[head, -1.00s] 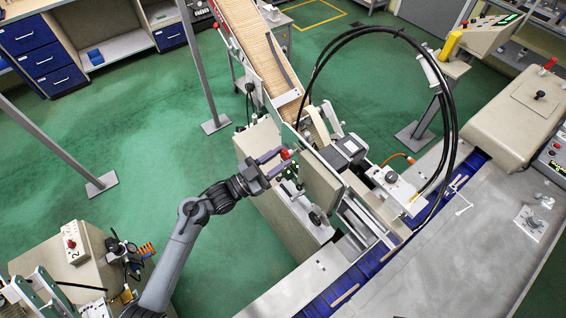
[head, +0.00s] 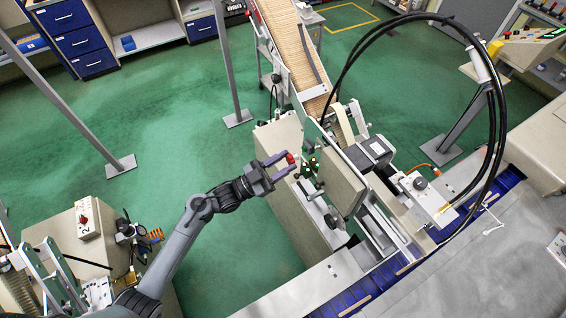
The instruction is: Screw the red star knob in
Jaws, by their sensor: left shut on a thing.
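The red star knob (head: 291,158) shows as a small red shape at the side of the wrapper machine (head: 342,183), left of its beige plate. My left gripper (head: 287,162) reaches in from the left. Its two purple fingers lie on either side of the knob and are shut on it. The knob's shaft and its seat are too small or hidden to make out. My right gripper is not in view.
A wooden-slatted chute (head: 287,45) slopes down into the machine. A blue conveyor (head: 350,298) runs below it. Black hoses (head: 492,120) arch over the right side. A grey post (head: 222,65) stands at the back.

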